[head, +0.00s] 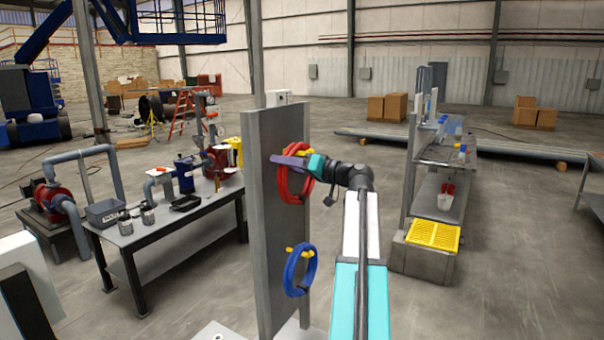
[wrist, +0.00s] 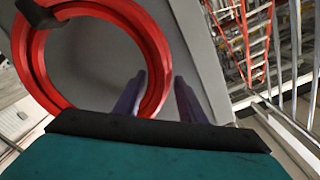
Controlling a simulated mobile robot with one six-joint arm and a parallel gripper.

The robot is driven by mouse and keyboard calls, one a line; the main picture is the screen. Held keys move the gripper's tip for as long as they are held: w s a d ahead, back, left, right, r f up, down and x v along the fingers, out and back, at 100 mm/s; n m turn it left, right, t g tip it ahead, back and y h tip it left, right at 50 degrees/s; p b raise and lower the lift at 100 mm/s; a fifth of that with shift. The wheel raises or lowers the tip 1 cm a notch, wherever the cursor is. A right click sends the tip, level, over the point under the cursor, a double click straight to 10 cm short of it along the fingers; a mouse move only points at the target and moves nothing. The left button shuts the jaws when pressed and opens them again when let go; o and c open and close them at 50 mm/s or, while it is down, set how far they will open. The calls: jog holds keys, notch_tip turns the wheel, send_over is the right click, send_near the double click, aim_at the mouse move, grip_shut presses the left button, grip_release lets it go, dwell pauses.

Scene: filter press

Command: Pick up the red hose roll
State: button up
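The red hose roll (head: 294,186) hangs on the upper part of an upright grey panel (head: 280,215). In the wrist view the roll (wrist: 38,62) is a large ring, with a dark piece across its upper left. My gripper (head: 282,160) reaches in from the right at the top of the roll, its purple fingers in front of the panel. In the wrist view my gripper (wrist: 159,82) has its fingers apart. One finger is inside the ring and the other just outside it, with a strand of hose between them. A small gap shows beside the outer finger.
A blue hose roll (head: 300,270) hangs lower on the same panel from a yellow hook (head: 290,251). A workbench (head: 165,240) with pots and pumps stands to the left. A shelf rack with a yellow grate (head: 433,235) stands to the right. Open floor lies beyond it.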

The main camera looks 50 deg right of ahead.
grip_shut()
jog(key=shift+r, duration=0.1)
dwell(1.3)
